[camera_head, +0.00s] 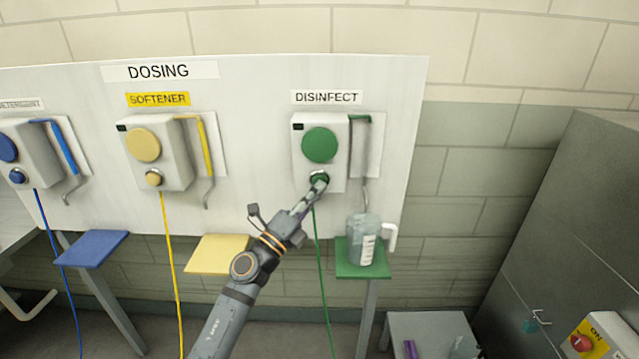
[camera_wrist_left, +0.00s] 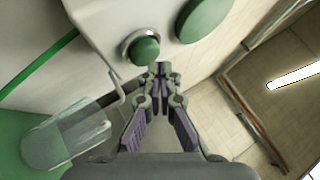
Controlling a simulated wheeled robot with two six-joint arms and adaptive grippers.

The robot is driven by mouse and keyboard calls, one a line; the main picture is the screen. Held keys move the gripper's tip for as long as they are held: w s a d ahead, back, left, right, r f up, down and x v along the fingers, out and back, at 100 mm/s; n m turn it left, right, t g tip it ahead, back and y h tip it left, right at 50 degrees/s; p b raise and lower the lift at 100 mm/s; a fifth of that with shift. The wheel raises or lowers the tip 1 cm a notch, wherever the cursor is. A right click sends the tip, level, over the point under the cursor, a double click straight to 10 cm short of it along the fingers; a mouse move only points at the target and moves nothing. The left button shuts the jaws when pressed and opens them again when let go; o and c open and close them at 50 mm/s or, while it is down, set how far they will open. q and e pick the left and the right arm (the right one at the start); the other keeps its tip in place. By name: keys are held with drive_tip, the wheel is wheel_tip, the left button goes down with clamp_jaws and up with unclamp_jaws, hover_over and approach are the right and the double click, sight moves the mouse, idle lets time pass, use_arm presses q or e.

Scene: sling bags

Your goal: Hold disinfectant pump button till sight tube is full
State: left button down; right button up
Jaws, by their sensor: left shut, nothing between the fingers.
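The disinfectant pump (camera_head: 334,170) is a white box under the DISINFECT label, with a large green disc (camera_head: 319,145) and a small green button (camera_head: 319,178) below it. The button also shows in the wrist view (camera_wrist_left: 145,51), inside a metal ring. My left gripper (camera_head: 316,186) is shut and empty, its tips at the button; the wrist view shows them close beside its lower edge, contact unclear. A green-topped tube (camera_head: 358,118) runs beside the pump to a thin spout. Its fill level is too small to tell. A clear jug (camera_head: 362,238) stands below on a green shelf (camera_head: 350,270).
The yellow softener pump (camera_head: 160,155) and blue pump (camera_head: 28,155) stand left on the same white panel (camera_head: 250,120). A green hose (camera_head: 321,270) hangs below the disinfectant pump. A grey stand (camera_head: 430,325) and a control box with a red button (camera_head: 581,342) are lower right.

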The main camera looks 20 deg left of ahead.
use_arm(q)
drive_tip(key=shift+w+a, duration=0.15)
drive_tip(key=shift+w, duration=0.4)
idle(0.7)
drive_tip(key=shift+s, duration=0.1)
idle(2.9)
drive_tip(key=shift+s+d, duration=0.25)
drive_tip(key=shift+s, duration=0.55)
drive_tip(key=s, duration=0.2)
drive_tip(key=s+d+p, duration=0.1)
drive_tip(key=s, duration=0.1)
drive_tip(key=shift+s+d, duration=0.2)
drive_tip(key=shift+s, duration=0.15)
